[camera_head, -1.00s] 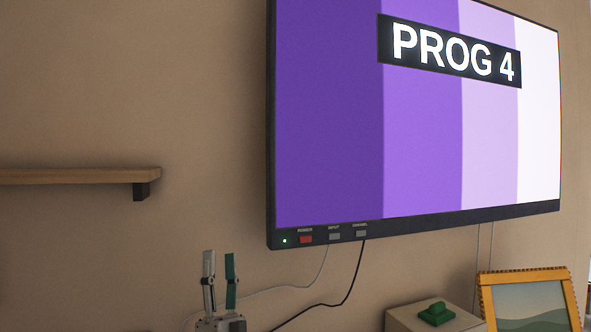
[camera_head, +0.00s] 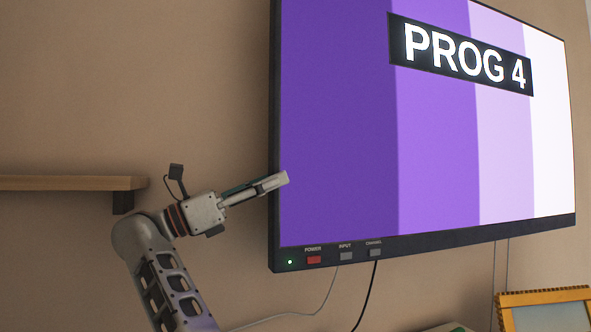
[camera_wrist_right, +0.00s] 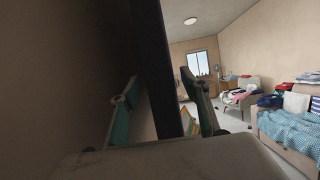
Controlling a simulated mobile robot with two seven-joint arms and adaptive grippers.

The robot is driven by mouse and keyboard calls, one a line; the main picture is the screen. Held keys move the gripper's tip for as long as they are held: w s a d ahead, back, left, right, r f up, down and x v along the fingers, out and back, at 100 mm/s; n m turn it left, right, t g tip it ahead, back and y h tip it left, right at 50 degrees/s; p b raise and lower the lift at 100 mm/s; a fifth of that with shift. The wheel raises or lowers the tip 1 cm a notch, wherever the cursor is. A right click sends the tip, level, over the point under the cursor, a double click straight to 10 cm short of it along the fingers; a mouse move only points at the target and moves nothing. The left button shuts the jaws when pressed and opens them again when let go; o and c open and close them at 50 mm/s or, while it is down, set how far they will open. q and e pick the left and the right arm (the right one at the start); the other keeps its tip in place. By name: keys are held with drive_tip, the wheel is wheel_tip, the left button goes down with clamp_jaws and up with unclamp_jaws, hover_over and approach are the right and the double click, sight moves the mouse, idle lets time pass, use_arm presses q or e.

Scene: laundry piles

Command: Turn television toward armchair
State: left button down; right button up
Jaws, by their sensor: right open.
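The television (camera_head: 335,130) hangs on the wall, its screen lit with purple bands and "PROG 4". My right gripper (camera_head: 278,181) is at its left edge, one finger in front of the screen border; the other finger is mostly hidden. In the right wrist view the gripper (camera_wrist_right: 160,82) is open, with the dark edge of the television (camera_wrist_right: 157,60) standing between its fingers. I cannot tell whether they touch it. A grey armchair (camera_wrist_right: 246,101) with clothes on it shows across the room in that view. My left gripper is not in view.
A wooden shelf (camera_head: 65,184) is on the wall at left. Power, input and channel buttons (camera_head: 345,255) line the bottom left border, with cables hanging below. A framed picture (camera_head: 548,312) stands at lower right. A sofa (camera_wrist_right: 300,152) with laundry shows in the wrist view.

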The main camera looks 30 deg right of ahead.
sight(302, 169)
drive_tip(key=p+x, duration=0.1)
drive_tip(key=x, duration=0.6)
drive_tip(key=shift+d+r, duration=0.1)
drive_tip(key=shift+d, duration=0.25)
clamp_jaws()
drive_tip(key=shift+s, duration=0.1)
